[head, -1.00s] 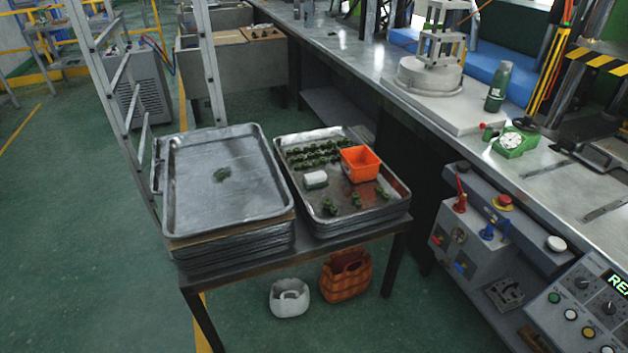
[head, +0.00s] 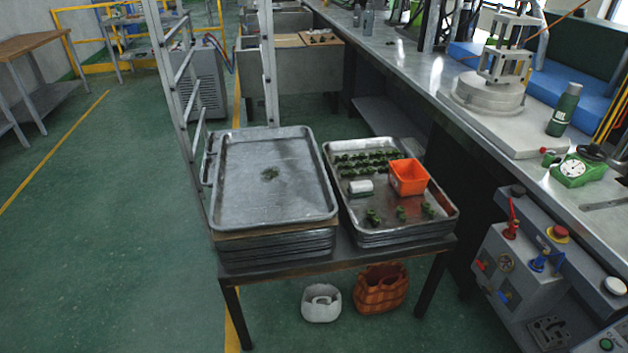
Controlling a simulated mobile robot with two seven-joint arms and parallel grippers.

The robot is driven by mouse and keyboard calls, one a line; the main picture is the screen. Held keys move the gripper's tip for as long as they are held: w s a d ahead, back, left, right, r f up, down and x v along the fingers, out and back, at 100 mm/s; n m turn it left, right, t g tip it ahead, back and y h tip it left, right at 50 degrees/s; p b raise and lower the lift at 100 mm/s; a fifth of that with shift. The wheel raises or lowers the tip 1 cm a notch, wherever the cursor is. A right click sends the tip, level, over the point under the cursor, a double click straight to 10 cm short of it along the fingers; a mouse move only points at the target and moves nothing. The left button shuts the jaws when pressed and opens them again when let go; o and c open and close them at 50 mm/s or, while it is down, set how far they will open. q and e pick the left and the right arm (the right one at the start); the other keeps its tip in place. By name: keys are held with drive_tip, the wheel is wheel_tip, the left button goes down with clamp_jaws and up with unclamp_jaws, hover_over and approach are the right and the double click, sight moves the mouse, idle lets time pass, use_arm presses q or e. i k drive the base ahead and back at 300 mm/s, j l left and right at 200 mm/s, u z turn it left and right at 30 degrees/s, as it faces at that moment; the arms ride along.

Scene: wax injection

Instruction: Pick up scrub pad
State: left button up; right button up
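A small white block with a darker green lower edge (head: 361,189) lies on the right tray (head: 446,214), left of the orange bin; it may be the scrub pad. Neither of my grippers is in view.
An orange bin (head: 408,178) and several green wax pieces (head: 372,217) share the right tray. Both tray stacks stand on a low table (head: 300,266).

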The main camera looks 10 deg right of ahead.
sight(362, 188)
drive_tip(key=i+l+u, duration=0.25)
drive_tip(key=l, duration=0.2)
drive_tip(key=l+u, duration=0.25)
drive_tip(key=l, duration=0.25)
drive_tip(key=i+l+u, duration=0.1)
drive_tip(key=l+u, duration=0.15)
drive_tip(key=l, duration=0.25)
